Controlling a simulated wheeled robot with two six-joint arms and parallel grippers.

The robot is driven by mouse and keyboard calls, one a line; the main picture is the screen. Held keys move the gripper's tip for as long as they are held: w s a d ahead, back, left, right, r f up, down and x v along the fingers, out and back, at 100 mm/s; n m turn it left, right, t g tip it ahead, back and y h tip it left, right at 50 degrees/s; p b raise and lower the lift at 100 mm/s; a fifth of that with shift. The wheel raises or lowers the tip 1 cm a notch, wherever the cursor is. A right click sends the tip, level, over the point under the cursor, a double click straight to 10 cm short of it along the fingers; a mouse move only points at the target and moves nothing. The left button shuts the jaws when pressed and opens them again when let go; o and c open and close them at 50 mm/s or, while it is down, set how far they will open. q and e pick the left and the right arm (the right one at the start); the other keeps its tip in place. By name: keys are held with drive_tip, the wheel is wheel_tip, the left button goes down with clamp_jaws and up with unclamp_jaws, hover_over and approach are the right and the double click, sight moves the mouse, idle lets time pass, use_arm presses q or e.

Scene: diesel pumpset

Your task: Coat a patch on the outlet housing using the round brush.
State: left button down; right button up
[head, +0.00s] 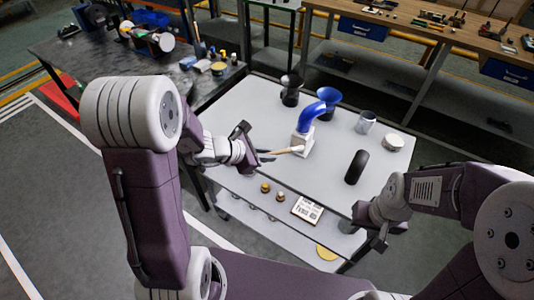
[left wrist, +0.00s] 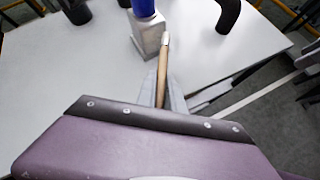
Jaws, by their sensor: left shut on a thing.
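A round brush with a wooden handle (head: 284,151) is held in my left gripper (head: 264,156), which is shut on it. The brush also shows in the left wrist view (left wrist: 162,75), with its pale tip pointing away from the gripper. The tip is at the side of a light grey block (head: 302,141) topped by a blue bent pipe (head: 314,112); this looks like the outlet housing. The block also shows in the left wrist view (left wrist: 149,38). I cannot tell whether tip and block touch. My right gripper (head: 382,238) is by the table's front right edge; its jaws are unclear.
The white table (head: 240,108) also bears a black funnel-like part (head: 291,88), a blue flared part (head: 328,97), a grey cup (head: 365,122), a white round part (head: 393,142) and a black curved piece (head: 356,167). A lower shelf holds a printed card (head: 307,209).

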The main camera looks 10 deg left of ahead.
use_arm(q)
drive_tip(key=s, duration=0.1)
drive_tip(key=s+a+b, duration=0.1)
drive_tip(key=s, duration=0.1)
drive_tip(key=s+b, duration=0.1)
drive_tip(key=s, duration=0.1)
drive_tip(key=shift+s+a, duration=0.2)
drive_tip(key=shift+a, duration=0.15)
drive_tip(key=s+b, duration=0.1)
drive_tip(key=b, duration=0.2)
drive_tip(key=s+a+b, duration=0.1)
drive_tip(key=b, duration=0.2)
drive_tip(key=shift+s+b, duration=0.4)
